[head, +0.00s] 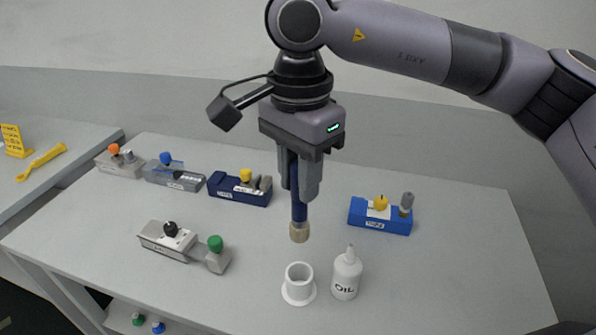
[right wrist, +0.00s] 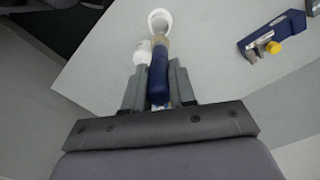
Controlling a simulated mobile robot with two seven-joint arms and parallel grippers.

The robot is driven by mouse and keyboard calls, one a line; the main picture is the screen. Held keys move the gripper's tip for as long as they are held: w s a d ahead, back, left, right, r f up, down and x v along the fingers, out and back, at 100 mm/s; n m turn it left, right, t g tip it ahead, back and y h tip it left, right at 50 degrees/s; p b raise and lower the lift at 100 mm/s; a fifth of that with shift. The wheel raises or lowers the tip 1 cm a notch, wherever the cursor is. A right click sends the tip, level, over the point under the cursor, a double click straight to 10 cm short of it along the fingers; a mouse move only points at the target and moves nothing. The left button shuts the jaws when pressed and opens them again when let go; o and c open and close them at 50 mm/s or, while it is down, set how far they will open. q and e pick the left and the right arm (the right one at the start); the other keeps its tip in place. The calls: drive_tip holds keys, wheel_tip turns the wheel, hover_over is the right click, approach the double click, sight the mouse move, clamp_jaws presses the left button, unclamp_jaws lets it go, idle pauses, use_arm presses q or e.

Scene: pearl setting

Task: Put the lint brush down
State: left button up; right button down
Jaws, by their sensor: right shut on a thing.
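My right gripper (head: 300,186) is shut on the lint brush (head: 299,211), which has a dark blue handle and a tan brush end pointing down. The brush hangs nearly upright above the table (head: 450,260). A white cup-shaped holder (head: 299,287) with a round base stands below the brush tip; the tip looks apart from it. In the right wrist view the brush (right wrist: 158,82) lies between the fingers, and its tan end overlaps the near side of the white holder (right wrist: 160,17). My left gripper is in neither view.
A white oil bottle (head: 346,274) stands just right of the holder. A blue block fixture (head: 381,216) is farther right. A grey fixture with black and green knobs (head: 183,245) is at left; several more (head: 239,189) line the back left. The right front of the table is clear.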

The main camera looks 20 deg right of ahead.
sight(299, 243)
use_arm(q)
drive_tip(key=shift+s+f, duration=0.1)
use_arm(e)
wheel_tip(299, 243, down, 3)
drive_tip(key=b, duration=0.2)
drive_tip(key=shift+b, duration=0.4)
drive_tip(key=shift+f+b, duration=0.55)
drive_tip(key=shift+f, duration=0.1)
wheel_tip(299, 243, down, 2)
drive_tip(key=shift+b, duration=0.85)
wheel_tip(299, 243, down, 3)
drive_tip(key=b, duration=0.2)
drive_tip(key=shift+f+b, duration=0.15)
drive_tip(key=shift+b, duration=0.25)
drive_tip(key=shift+f+b, duration=0.55)
drive_tip(key=shift+f, duration=0.1)
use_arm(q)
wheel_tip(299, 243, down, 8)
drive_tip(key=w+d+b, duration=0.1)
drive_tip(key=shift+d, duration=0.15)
use_arm(e)
drive_tip(key=shift+f, duration=0.8)
drive_tip(key=shift+f, duration=0.35)
drive_tip(key=shift+f, duration=0.65)
